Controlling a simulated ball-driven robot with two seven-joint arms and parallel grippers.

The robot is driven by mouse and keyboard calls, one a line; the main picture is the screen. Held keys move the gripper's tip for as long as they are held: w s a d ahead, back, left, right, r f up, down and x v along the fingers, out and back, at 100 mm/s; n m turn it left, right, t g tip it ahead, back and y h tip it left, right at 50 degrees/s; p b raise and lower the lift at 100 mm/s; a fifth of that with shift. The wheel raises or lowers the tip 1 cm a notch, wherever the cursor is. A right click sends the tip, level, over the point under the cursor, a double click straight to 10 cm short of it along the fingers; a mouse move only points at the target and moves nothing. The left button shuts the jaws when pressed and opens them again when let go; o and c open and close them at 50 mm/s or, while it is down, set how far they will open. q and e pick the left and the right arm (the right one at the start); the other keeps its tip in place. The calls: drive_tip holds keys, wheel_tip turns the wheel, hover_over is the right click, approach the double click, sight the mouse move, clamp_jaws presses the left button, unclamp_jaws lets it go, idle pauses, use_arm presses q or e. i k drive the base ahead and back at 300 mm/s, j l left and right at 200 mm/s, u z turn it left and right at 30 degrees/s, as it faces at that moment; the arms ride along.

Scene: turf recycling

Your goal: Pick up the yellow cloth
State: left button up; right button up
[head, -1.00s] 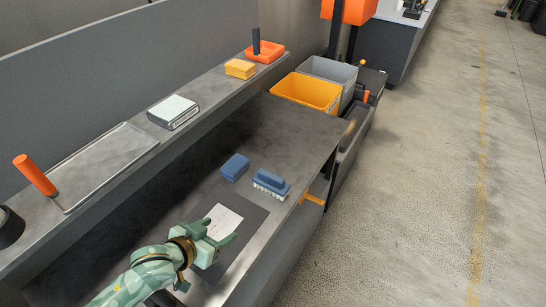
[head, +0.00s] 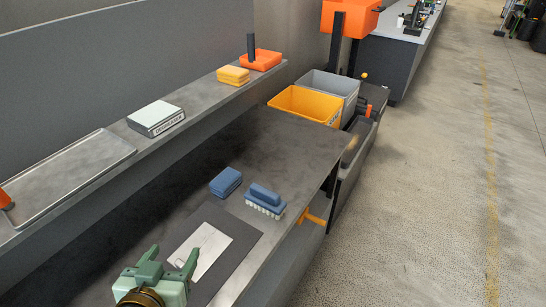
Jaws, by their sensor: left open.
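The yellow cloth (head: 232,76) looks like a small folded stack and lies on the raised shelf, towards its far end. It sits just in front of the orange tray (head: 262,62). My left gripper (head: 170,262) is at the bottom of the head view, above the near part of the lower bench. Its fingers are apart with nothing between them. It is well short of the cloth and apart from it. My right gripper is not in view.
A scale-like box (head: 156,118) and a metal tray (head: 70,178) share the shelf (head: 200,107). On the bench (head: 290,150) lie a blue folded cloth (head: 225,182), a blue brush (head: 265,200) and a dark mat with a white sheet (head: 200,250). Yellow (head: 305,103) and grey bins (head: 330,90) stand beyond.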

sight(238, 77)
drive_tip(key=i+l, duration=0.9)
drive_tip(key=k, duration=0.95)
drive_tip(key=u, duration=0.05)
